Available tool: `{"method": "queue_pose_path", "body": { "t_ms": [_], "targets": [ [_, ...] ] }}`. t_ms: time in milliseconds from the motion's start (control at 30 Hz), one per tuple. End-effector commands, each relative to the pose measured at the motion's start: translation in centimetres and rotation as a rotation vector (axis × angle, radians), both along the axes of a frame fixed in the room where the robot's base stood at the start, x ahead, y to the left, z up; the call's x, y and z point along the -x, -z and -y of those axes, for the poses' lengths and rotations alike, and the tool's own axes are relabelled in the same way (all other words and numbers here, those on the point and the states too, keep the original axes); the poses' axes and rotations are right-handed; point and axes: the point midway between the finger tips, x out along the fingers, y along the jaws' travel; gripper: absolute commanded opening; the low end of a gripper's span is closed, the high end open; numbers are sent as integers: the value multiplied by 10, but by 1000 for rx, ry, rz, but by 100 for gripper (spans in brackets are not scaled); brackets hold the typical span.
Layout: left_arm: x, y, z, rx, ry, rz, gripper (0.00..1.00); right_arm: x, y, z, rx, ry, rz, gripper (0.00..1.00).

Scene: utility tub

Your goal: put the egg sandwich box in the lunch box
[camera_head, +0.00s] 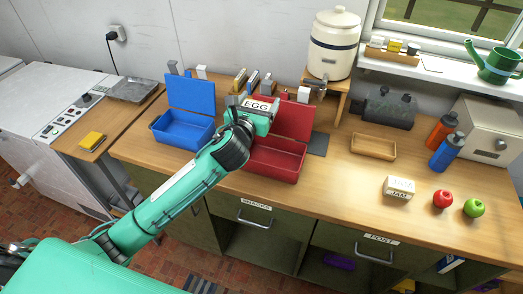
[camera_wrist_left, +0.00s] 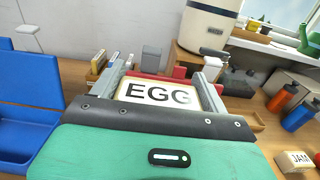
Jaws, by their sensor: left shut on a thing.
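The egg sandwich box (camera_head: 257,105), with a white top marked EGG, is in my left gripper (camera_head: 256,109). In the left wrist view the egg box (camera_wrist_left: 158,94) sits between the two grey fingers, which are shut on it. It is held above the back left part of an open red box (camera_head: 284,177), whose raised lid (camera_head: 293,122) stands behind. My gripper and arm hide part of the red box. An open blue box (camera_head: 183,137) stands to its left. I cannot tell from the pictures which one is the lunch box. My right gripper is not in view.
A box marked JAM (camera_head: 399,188) stands on the right of the wooden counter, near a red apple (camera_head: 442,199) and a green apple (camera_head: 474,207). A shallow wooden tray (camera_head: 373,147) lies behind. A cream crock (camera_head: 333,45) stands at the back. The red box looks empty inside.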

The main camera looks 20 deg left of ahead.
Motion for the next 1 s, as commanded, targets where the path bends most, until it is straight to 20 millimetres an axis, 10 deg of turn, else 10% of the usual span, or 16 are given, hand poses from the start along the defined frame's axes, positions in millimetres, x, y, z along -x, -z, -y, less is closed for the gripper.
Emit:
{"method": "queue_pose_path", "body": {
  "t_ms": [400,1000],
  "targets": [
    [1,112,1,4,-2,-5,52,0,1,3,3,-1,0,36],
    [1,170,1,1,1,-1,52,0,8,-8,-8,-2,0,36]
  ]
}}
